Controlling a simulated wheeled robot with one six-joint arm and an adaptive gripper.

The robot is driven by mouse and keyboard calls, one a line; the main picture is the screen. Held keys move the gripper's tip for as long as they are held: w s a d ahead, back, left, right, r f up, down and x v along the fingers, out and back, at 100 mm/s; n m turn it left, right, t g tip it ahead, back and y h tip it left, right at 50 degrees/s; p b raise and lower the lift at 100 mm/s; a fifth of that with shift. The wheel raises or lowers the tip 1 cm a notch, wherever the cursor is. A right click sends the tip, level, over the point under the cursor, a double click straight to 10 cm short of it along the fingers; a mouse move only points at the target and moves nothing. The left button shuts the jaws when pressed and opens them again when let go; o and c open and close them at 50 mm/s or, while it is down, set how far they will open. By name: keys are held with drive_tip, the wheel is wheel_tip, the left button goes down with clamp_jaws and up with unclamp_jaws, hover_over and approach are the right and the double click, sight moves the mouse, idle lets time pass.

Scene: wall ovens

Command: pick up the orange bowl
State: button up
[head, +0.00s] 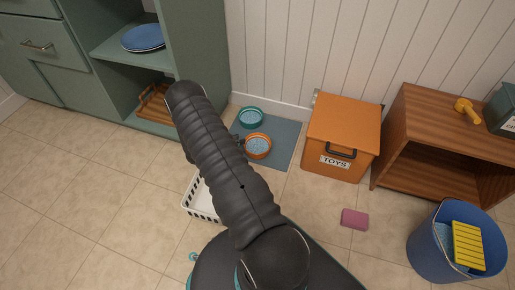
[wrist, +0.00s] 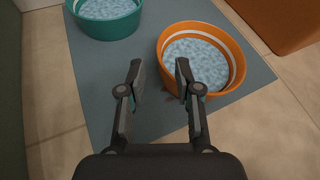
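The orange bowl (head: 258,146) sits on a grey-blue mat (head: 284,133) on the floor, beside a teal bowl (head: 251,117). In the wrist view the orange bowl (wrist: 236,68) is at the upper right, with a pale inner band and a speckled light-blue inside. My gripper (wrist: 160,72) is open and empty. Its fingertips point toward the mat, with the right fingertip close to the orange bowl's near left rim; I cannot tell whether they touch. The teal bowl (wrist: 108,28) is at the upper left of the wrist view. In the head view my arm hides the gripper.
An orange toy box (head: 341,135) stands right of the mat, beside a wooden shelf unit (head: 420,105). A green cabinet (head: 195,60) is at the left. A white basket (head: 200,199), a pink sponge (head: 354,219) and a blue bucket (head: 435,250) are on the tiled floor.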

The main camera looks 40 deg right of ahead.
sight(257, 146)
drive_tip(key=x, duration=0.5)
drive_tip(key=shift+d+f+b, duration=0.1)
drive_tip(key=shift+d+b, duration=0.25)
clamp_jaws()
